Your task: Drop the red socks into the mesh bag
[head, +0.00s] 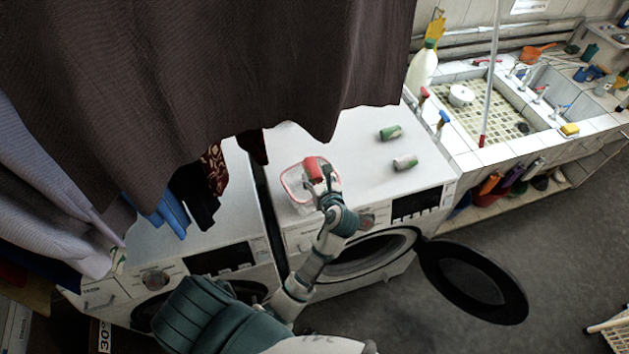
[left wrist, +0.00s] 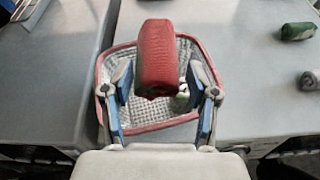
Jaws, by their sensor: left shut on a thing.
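The red socks (head: 313,169) are a rolled red bundle held in my left gripper (head: 322,178). In the left wrist view the red socks (left wrist: 158,58) sit between the two blue-padded fingers of the left gripper (left wrist: 159,88). The mesh bag (left wrist: 112,72) lies below them, a white mesh with a red rim. The socks cover part of its opening. In the head view the mesh bag (head: 287,184) is on top of the right washing machine, partly hidden by the gripper. My right gripper is not in view.
Two more rolled bundles, one green (head: 390,132) and one grey-green (head: 405,162), lie to the right on the right washing machine (head: 345,140). Dark hanging clothes (head: 210,60) fill the upper left. The machine's round door (head: 473,280) stands open at the front. A tiled sink (head: 490,110) is at right.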

